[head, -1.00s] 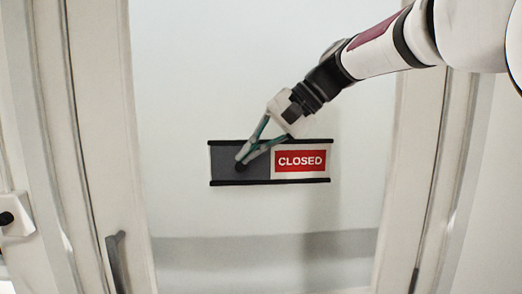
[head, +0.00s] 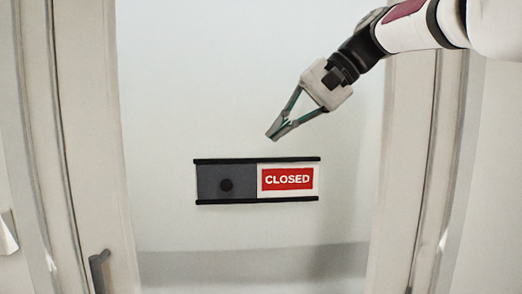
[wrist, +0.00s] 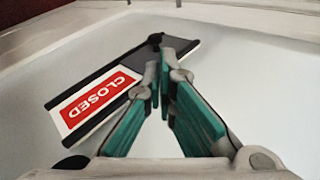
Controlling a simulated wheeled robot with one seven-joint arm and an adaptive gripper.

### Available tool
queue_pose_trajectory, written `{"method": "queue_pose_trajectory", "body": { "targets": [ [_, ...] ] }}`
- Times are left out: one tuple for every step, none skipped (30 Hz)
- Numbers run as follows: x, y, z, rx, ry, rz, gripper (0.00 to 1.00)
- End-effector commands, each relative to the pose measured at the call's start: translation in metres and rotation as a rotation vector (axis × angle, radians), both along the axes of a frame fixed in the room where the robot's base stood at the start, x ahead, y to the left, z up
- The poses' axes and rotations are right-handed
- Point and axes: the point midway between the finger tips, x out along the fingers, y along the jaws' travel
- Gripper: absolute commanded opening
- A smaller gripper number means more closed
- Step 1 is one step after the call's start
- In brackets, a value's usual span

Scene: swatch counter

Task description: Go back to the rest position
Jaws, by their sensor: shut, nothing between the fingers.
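My gripper (head: 274,135) is shut and empty, with its fingertips together. In the head view it is up and to the right of the sliding sign's knob, apart from the sign. The sign (head: 257,162) is mounted on the pale door panel, with black rails above and below. Its grey slider (head: 208,181) covers the left part and carries a round black knob (head: 226,185). The red label reading CLOSED (head: 287,179) shows on the right part. In the wrist view the gripper fingers (wrist: 163,95) partly overlap the sign, and the CLOSED label (wrist: 99,100) is at left.
The door panel (head: 260,60) around the sign is clear. A door frame (head: 85,120) with a dark handle (head: 99,270) stands at left, and another frame post (head: 408,150) stands at right behind my arm.

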Motion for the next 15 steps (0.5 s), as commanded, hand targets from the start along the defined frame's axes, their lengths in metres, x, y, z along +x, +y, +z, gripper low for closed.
{"method": "queue_pose_trajectory", "body": {
  "targets": [
    [0.001, -0.005, 0.004, 0.0, -0.001, -0.003, 0.0],
    [0.0, -0.007, 0.006, 0.0, -0.001, -0.002, 0.0],
    [-0.001, -0.009, 0.008, 0.0, -0.002, -0.002, 0.0],
    [-0.002, -0.011, 0.01, 0.0, -0.001, -0.001, 0.0],
    [-0.002, -0.011, 0.011, -0.001, 0.0, -0.001, 0.0],
    [-0.004, -0.012, 0.011, -0.005, -0.002, -0.001, 0.0],
    [-0.006, -0.013, 0.011, -0.01, -0.003, -0.004, 0.0],
    [-0.009, -0.013, 0.01, -0.019, -0.005, -0.008, 0.0],
    [-0.013, -0.013, 0.006, -0.036, -0.009, -0.016, 0.0],
    [-0.018, -0.013, 0.002, -0.053, -0.012, -0.022, 0.0],
    [-0.024, -0.013, -0.003, -0.074, -0.017, -0.031, 0.0],
    [-0.033, -0.014, -0.011, -0.107, -0.027, -0.042, 0.0],
    [-0.04, -0.015, -0.018, -0.136, -0.035, -0.05, 0.0],
    [-0.049, -0.017, -0.027, -0.168, -0.042, -0.06, 0.0],
    [-0.061, -0.02, -0.038, -0.212, -0.058, -0.072, 0.0]
  ]
}}
